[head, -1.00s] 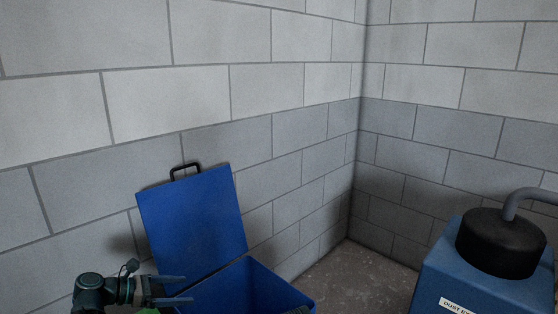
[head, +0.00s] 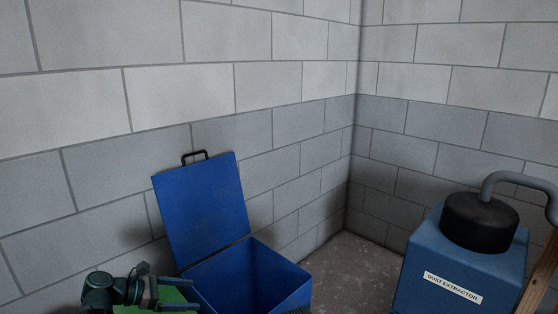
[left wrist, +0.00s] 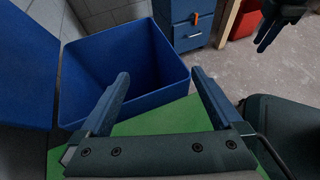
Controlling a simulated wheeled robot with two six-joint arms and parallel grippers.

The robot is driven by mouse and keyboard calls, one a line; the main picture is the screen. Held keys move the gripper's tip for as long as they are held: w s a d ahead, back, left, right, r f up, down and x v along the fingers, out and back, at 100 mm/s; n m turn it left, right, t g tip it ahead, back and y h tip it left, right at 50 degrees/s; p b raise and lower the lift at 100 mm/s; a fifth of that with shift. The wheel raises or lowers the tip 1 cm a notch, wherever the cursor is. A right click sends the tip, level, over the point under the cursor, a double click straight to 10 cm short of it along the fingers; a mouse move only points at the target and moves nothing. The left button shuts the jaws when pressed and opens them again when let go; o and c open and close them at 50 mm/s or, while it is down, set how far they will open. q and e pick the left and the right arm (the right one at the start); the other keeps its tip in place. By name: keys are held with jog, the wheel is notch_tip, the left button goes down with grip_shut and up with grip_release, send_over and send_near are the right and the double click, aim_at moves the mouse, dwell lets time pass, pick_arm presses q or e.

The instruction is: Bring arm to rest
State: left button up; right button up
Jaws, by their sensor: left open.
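My left gripper (head: 180,294) is at the bottom left of the head view, with its fingers apart and nothing between them. In the left wrist view its two blue-grey fingers (left wrist: 163,100) are spread, in front of the open blue bin (left wrist: 130,65). In the head view the gripper is at the lower left of the blue bin (head: 290,283). I cannot tell whether it touches the bin. A dark gripper (left wrist: 275,25), which looks like my right one, shows at the top right of the left wrist view; its jaw state is unclear.
The bin's blue lid (head: 203,210) with a black handle stands raised near the block wall (head: 80,110). A blue dust extractor (head: 415,285) with a black top and grey hose stands at the right. Bare floor (head: 350,265) lies between bin and extractor. A red container (left wrist: 243,20) shows in the wrist view.

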pick_arm(q)
jog(key=s+d+f+m+g, duration=0.1)
jog(key=d+f, duration=0.1)
jog(key=s+d+f+m+y+b, duration=0.1)
jog(key=d+f+m, duration=0.1)
jog(key=d, duration=0.1)
jog(key=d+f+m+g+b, duration=0.1)
jog(key=d+f+m, duration=0.1)
jog(key=shift+s+d+g+y, duration=0.15)
jog(key=shift+s+g+y, duration=0.15)
jog(key=shift+s, duration=0.1)
jog(key=s+d+f+m+g+y+b, duration=0.2)
jog(key=s+d+f+m+y+b, duration=0.2)
jog(key=s+d+f+m+y, duration=0.5)
jog(key=s+d+f+m+g+y+b, duration=0.1)
jog(key=s+d+f+m+y+b, duration=0.15)
jog(key=s+f+m+b, duration=0.7)
jog(key=w+r+m+p, duration=0.1)
jog(key=w+r+p, duration=0.1)
jog(key=r+p, duration=1.5)
jog(key=w+r+m+p, duration=0.2)
jog(key=r+p, duration=1.6)
jog(key=p, duration=0.4)
jog(key=shift+d+r, duration=0.35)
jog(key=shift+w+f+m, duration=0.1)
jog(key=shift+f+m, duration=0.05)
jog(key=shift+m, duration=0.1)
